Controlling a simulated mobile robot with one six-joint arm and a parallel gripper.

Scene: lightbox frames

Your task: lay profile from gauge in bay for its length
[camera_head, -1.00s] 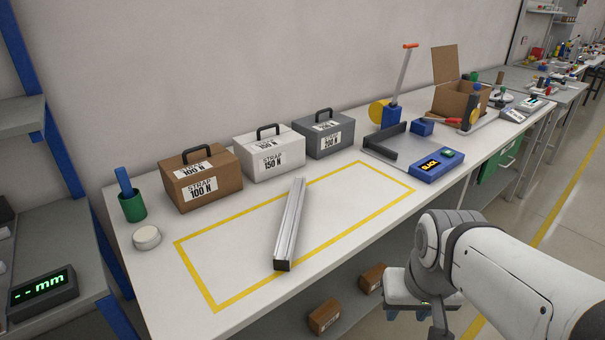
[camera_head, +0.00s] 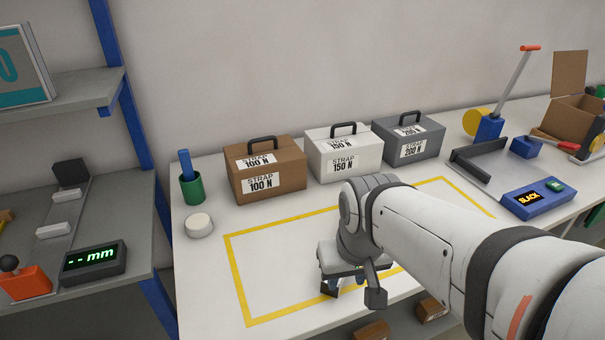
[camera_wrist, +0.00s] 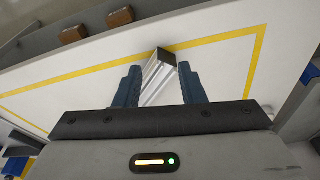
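The silver profile (camera_wrist: 157,86) lies on the white bench inside the yellow outline. The gauge display (camera_head: 94,262) on the left reads "-- mm". No length bay can be identified.
Brown (camera_head: 265,172), white (camera_head: 343,155) and grey (camera_head: 408,138) strap cases stand along the wall. A green cup (camera_head: 191,187) and white puck (camera_head: 199,225) are at the left. A blue box (camera_head: 540,199) reading "SLACK" is at the right. The outlined area's left part is clear.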

